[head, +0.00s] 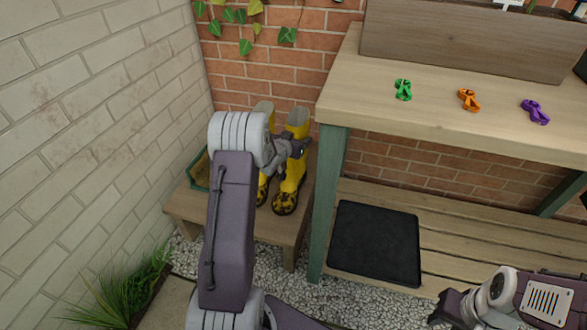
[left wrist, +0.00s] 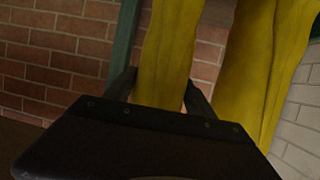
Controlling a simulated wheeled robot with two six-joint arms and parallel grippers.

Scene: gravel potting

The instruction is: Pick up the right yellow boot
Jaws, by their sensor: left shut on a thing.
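The right yellow boot (head: 292,180) stands upright on the low wooden bench (head: 187,205), close to the table leg. The left yellow boot (head: 263,189) stands beside it, partly hidden by my left arm. My left gripper (head: 297,150) is shut on the right boot's upper shaft. In the left wrist view, the fingers (left wrist: 160,92) lie on either side of that boot's yellow shaft (left wrist: 165,45), and the left boot (left wrist: 265,70) is to the right, outside them. My right gripper (head: 437,312) is low at the bottom right, away from the boots; its finger opening is unclear.
The table's green leg (head: 328,205) stands just right of the boots. A green-rimmed tray (head: 197,172) is on the bench at left. A black mat (head: 375,243) lies on the slatted lower shelf. Green (head: 403,90), orange (head: 468,100) and purple (head: 535,111) clips lie on the tabletop.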

